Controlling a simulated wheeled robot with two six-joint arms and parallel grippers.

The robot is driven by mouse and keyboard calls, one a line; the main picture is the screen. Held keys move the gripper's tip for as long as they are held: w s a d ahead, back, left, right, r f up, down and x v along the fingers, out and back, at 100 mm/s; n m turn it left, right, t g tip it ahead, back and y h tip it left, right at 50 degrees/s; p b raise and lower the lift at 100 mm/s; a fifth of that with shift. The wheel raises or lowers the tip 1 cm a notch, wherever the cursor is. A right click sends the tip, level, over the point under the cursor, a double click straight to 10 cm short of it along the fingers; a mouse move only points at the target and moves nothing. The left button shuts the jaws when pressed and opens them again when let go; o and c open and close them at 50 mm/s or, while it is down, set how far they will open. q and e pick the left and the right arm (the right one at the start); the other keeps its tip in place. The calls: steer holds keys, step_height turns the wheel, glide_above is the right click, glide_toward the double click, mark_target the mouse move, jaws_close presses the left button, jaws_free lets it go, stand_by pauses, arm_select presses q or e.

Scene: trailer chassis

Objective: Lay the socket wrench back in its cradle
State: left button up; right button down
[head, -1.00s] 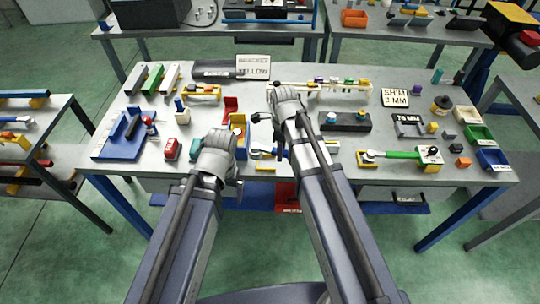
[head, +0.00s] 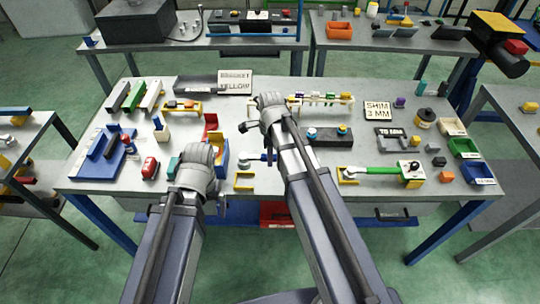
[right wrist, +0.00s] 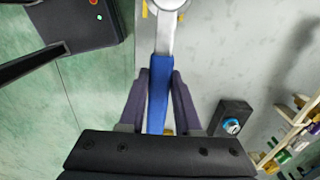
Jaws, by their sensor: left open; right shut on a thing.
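The socket wrench has a blue handle (right wrist: 158,95) and a grey metal head (right wrist: 171,6), cut by the top edge of the right wrist view. My right gripper (right wrist: 158,108) is shut on the handle. In the head view the wrench (head: 256,158) shows just left of my right forearm, its pale round end to the left. A yellow frame (head: 244,182), which looks like part of the cradle, is just in front of it. The rest is hidden by my arm; I cannot tell the height of the wrench above it. My left gripper (head: 221,207) is open and empty by the table's front edge.
A dark block with blue knobs (head: 333,140) stands right of my right arm. A green-handled tool (head: 380,170) lies in yellow supports farther right. A red and blue stand (head: 211,127) and a red object (head: 150,168) are to the left.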

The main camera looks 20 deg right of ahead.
steer(key=shift+f+b, duration=4.85)
steer(key=shift+f, duration=0.15)
steer(key=c, duration=0.5)
jaws_free()
steer(key=o, duration=0.5)
steer(key=shift+c, duration=0.2)
steer(key=shift+r, duration=0.15)
steer(key=shift+r+p, duration=3.9)
steer(key=shift+p, duration=0.1)
